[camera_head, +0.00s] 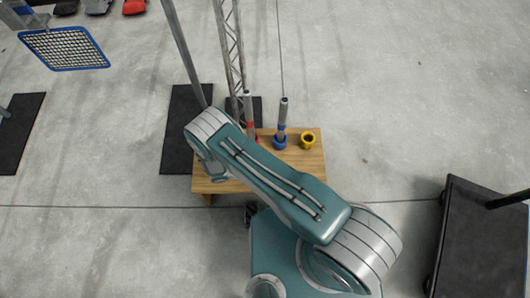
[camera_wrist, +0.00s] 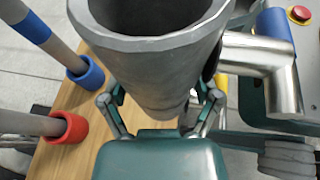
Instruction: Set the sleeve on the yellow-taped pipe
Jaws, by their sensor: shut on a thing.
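In the wrist view, my gripper (camera_wrist: 160,115) is shut on a thick-walled grey hollow tube, apparently the sleeve (camera_wrist: 150,62). Its wide open end faces the camera and its far end is hidden behind the gripper. A yellow collar (camera_head: 307,141) with a dark open hole stands on the wooden table (camera_head: 311,160) in the head view. I see no pipe standing in it, and I cannot make out a yellow-taped pipe. A small yellow patch (camera_wrist: 220,82) shows beside the sleeve in the wrist view. In the head view my arm hides the gripper.
A blue-taped pipe (camera_head: 282,113) stands in a blue collar (camera_wrist: 85,74). A red-taped pipe (camera_head: 248,104) stands to its left, with a red collar (camera_wrist: 66,131). A lattice mast (camera_head: 232,50) rises behind the table. A dark cart (camera_head: 478,240) is at the right. Floor between is clear.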

